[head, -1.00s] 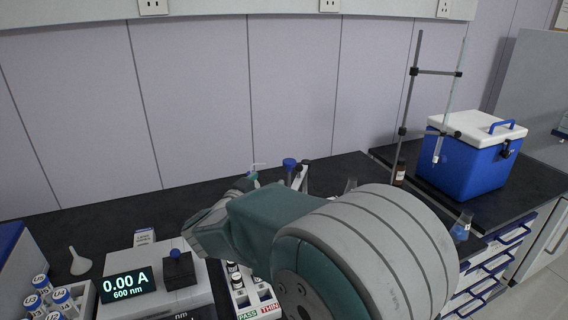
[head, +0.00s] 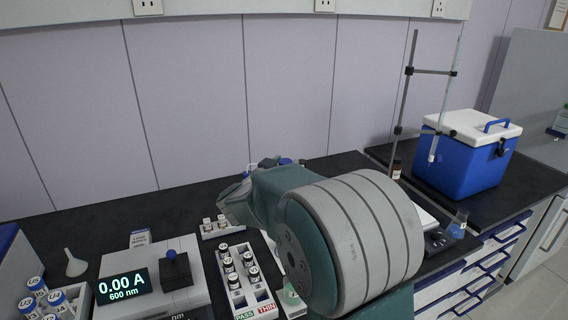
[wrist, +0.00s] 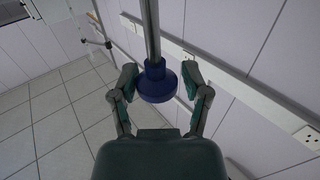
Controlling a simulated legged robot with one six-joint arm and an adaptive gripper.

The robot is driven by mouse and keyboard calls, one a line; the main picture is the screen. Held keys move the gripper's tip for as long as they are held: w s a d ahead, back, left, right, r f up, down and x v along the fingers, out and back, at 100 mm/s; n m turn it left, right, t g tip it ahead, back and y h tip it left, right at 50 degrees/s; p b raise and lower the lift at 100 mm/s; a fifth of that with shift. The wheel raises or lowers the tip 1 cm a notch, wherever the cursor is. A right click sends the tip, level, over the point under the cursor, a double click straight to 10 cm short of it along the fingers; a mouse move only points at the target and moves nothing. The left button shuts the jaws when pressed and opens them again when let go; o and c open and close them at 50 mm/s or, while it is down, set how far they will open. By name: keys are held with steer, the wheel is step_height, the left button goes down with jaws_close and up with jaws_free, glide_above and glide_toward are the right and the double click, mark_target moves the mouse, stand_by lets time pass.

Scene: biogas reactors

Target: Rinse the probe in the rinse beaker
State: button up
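In the wrist view the probe shows as a grey rod (wrist: 151,30) with a round blue cap (wrist: 157,82). The cap sits between the two fingers of my gripper (wrist: 160,78), which look closed on its sides. The rod runs out of the top of that view, so its tip is hidden. In the head view my gripper (head: 243,185) is over the back of the bench, mostly behind my own arm. I cannot make out a rinse beaker in either view; my arm covers that middle stretch of bench.
A photometer (head: 160,275) reading 0.00 A stands front left, with a funnel (head: 75,262) beside it. A white vial rack (head: 262,296) marked PASS and THIN is at front centre. A clamp stand (head: 404,100), blue cooler (head: 462,160) and flask of blue liquid (head: 457,224) are right.

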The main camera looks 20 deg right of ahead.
steer(key=shift+d, duration=0.2)
jaws_close()
step_height(320, 180, down, 8)
steer(key=shift+a+f, duration=0.1)
steer(key=shift+f, duration=0.05)
steer(key=o, duration=0.7)
jaws_free()
steer(key=shift+f, duration=0.15)
steer(key=shift+o, duration=0.2)
